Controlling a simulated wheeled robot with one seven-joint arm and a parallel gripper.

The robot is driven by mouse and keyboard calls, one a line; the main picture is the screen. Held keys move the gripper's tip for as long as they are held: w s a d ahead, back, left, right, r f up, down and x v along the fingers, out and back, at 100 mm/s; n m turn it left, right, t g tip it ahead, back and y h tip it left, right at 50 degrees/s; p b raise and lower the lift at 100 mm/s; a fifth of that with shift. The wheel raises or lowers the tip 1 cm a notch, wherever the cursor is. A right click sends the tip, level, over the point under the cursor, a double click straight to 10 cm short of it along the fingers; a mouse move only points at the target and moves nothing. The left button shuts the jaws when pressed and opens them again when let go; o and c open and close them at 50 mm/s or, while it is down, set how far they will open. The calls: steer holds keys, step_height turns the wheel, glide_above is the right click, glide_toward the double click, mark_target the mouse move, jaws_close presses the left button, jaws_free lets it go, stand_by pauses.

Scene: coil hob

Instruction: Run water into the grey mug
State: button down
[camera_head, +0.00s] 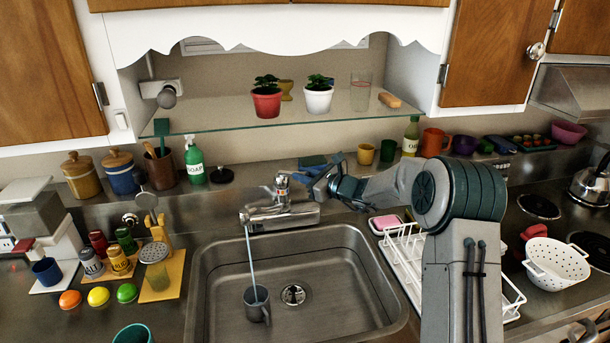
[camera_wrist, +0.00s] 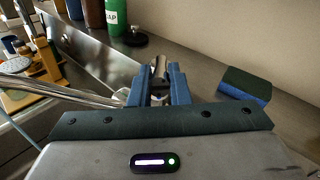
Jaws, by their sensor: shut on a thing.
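The grey mug (camera_head: 257,304) stands upright in the steel sink, left of the drain. A thin stream of water (camera_head: 251,262) runs from the faucet spout (camera_head: 246,220) down to the mug; the water level inside cannot be made out. My gripper (camera_head: 308,179) is at the faucet, at the right of its lever handle (camera_head: 282,184). In the wrist view my blue fingers (camera_wrist: 158,88) are shut on the metal handle, which shows between them.
The sink (camera_head: 215,310) is otherwise empty around its drain (camera_head: 293,294). A white dish rack (camera_head: 408,262) stands to the right. A blue-green sponge (camera_wrist: 246,86) lies behind the faucet. A soap bottle (camera_head: 194,160) stands behind left. A glass shelf (camera_head: 220,121) with potted plants hangs above.

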steer(key=c, duration=1.4)
jaws_free()
steer(key=shift+o, duration=0.2)
steer(key=b+v, duration=0.4)
steer(key=v, duration=0.9)
steer(key=shift+s+d, duration=0.25)
steer(key=shift+d, duration=0.05)
